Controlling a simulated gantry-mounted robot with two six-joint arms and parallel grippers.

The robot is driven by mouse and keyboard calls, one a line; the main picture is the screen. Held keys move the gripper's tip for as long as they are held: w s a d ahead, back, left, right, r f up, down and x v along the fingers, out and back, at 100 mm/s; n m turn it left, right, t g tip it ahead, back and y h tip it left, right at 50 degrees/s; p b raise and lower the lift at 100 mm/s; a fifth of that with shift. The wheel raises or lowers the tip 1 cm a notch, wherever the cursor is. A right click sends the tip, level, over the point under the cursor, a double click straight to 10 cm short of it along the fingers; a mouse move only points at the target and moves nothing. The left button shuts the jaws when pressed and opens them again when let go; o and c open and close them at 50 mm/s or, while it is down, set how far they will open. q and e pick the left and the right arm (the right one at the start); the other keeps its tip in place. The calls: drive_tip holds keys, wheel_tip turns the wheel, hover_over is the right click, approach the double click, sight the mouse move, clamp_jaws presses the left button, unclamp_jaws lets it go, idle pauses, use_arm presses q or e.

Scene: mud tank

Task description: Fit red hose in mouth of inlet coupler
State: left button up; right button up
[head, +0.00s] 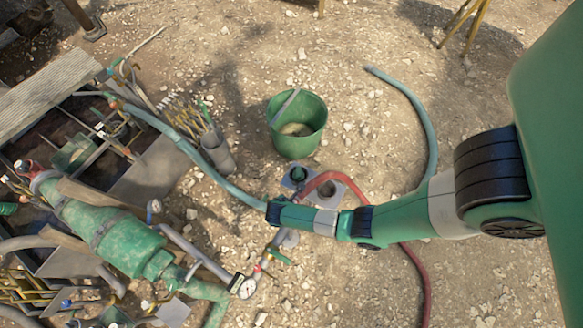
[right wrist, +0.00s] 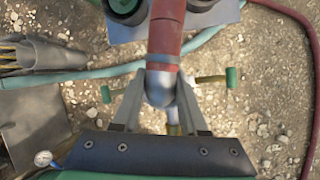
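The red hose (head: 418,272) runs up from the bottom edge, under my right arm, and arches over near a grey plate in the head view. In the right wrist view the hose's end (right wrist: 164,42) has a grey metal tip (right wrist: 160,88) between the fingers of my right gripper (right wrist: 160,82), which is closed around it. A pipe fitting with green-ended handles (right wrist: 232,77), apparently the inlet coupler, lies behind the tip; it also shows in the head view (head: 276,254). The tip hides its mouth, so I cannot tell whether they touch. My left gripper is out of view.
A green bucket (head: 298,141) stands on gravel behind my right arm. A grey plate (head: 321,197) with round sockets lies near the hose. A blue-green hose (head: 421,118) curves across the ground. A green pump (head: 120,240) and piping with a gauge (head: 247,288) fill the lower left.

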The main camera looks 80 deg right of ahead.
drive_tip(key=o, duration=0.5)
drive_tip(key=shift+o, duration=0.2)
drive_tip(key=shift+r, duration=0.1)
drive_tip(key=s+p+v, duration=0.1)
drive_tip(key=p+v, duration=0.4)
drive_tip(key=v, duration=0.6)
drive_tip(key=shift+w+r, duration=0.2)
drive_tip(key=shift+w, duration=0.3)
drive_tip(key=shift+w, duration=0.1)
